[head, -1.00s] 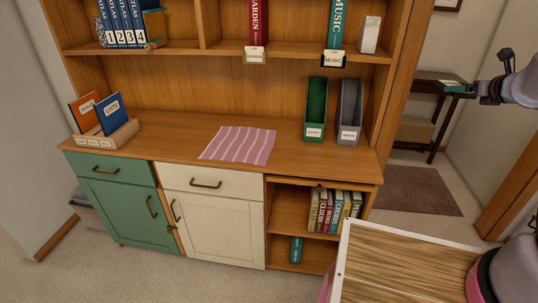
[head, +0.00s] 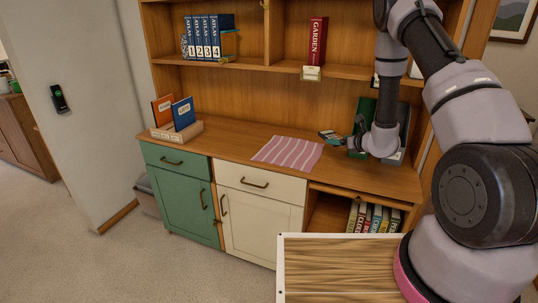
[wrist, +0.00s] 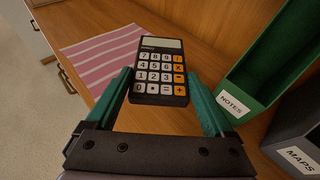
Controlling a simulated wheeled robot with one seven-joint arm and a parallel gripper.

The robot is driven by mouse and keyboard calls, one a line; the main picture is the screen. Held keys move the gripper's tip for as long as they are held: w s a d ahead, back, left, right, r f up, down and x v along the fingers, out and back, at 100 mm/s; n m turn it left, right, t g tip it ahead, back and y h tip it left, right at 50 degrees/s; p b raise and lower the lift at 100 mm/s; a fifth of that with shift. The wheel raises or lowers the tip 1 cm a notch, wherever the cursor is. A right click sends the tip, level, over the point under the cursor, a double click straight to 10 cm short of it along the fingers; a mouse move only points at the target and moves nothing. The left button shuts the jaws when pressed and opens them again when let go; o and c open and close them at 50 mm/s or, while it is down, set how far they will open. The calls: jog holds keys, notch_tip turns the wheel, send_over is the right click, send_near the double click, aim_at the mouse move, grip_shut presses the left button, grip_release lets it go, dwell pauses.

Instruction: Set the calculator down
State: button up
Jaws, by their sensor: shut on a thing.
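The calculator (wrist: 160,66) is black with white and orange keys and a grey display. In the wrist view it sits between the green fingers of my gripper (wrist: 159,82), which is shut on it. In the head view my gripper (head: 342,139) holds the calculator (head: 328,135) over the wooden counter, right of the pink striped cloth (head: 287,153). The cloth also shows in the wrist view (wrist: 100,58), just left of the calculator. I cannot tell whether the calculator touches the counter.
A green file holder (wrist: 262,75) labelled NOTES and a grey one (wrist: 300,125) labelled MAPS stand close on the right. A wooden box (head: 177,132) with two books stands at the counter's left end. Shelves hang above. Bare counter (head: 228,135) lies left of the cloth.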

aim_at(335, 169)
notch_tip(335, 169, down, 12)
jog(key=shift+r, duration=0.2)
jog(key=shift+f, duration=0.1)
dwell(0.3)
jog(key=shift+f, duration=0.15)
jog(key=o, duration=1.2)
jog(key=shift+c, duration=0.2)
